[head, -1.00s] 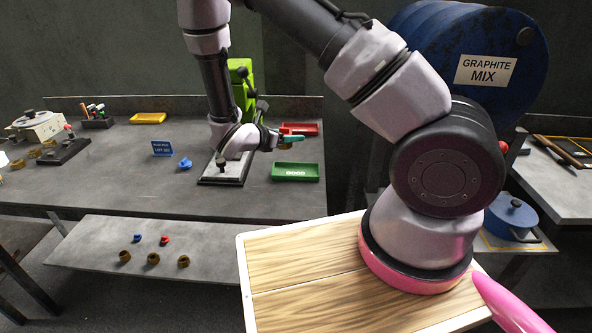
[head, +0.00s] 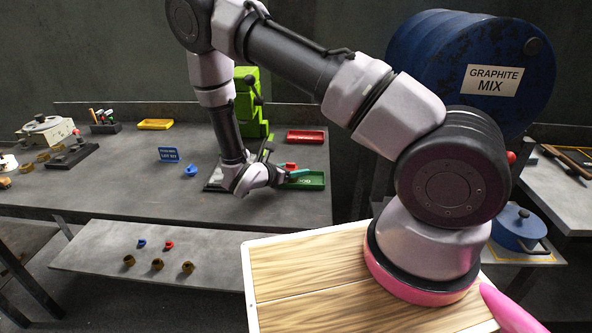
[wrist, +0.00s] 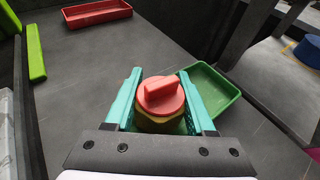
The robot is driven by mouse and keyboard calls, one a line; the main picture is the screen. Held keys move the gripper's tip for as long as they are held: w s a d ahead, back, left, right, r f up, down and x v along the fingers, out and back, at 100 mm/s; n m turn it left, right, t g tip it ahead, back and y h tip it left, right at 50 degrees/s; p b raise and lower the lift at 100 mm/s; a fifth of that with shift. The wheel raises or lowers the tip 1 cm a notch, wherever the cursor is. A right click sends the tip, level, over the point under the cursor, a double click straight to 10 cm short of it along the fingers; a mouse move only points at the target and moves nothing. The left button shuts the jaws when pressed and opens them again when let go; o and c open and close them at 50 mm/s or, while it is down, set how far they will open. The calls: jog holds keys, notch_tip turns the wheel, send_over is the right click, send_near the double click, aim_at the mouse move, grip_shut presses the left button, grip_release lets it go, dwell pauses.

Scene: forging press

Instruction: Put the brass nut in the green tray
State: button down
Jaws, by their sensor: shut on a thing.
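My gripper (wrist: 161,76) has teal fingers and is shut on the brass nut (wrist: 158,124), whose yellow-brown side shows between them in the wrist view. A red plug with a raised grip bar (wrist: 162,92) sits on top of the nut. The green tray (wrist: 236,100) lies just right of the right finger, partly hidden behind it. In the head view my gripper (head: 290,174) is at the left part of the green tray (head: 313,186), which has white lettering on its front. The nut is hard to make out there; the red top (head: 290,166) shows.
A red tray (head: 305,136) lies behind the green tray, and a green machine (head: 250,100) stands behind my arm. More brass nuts (head: 158,265) lie on the lower shelf (head: 100,254).

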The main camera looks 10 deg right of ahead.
jog(key=shift+f, duration=0.15)
jog(key=shift+c, duration=1.2)
grip_release()
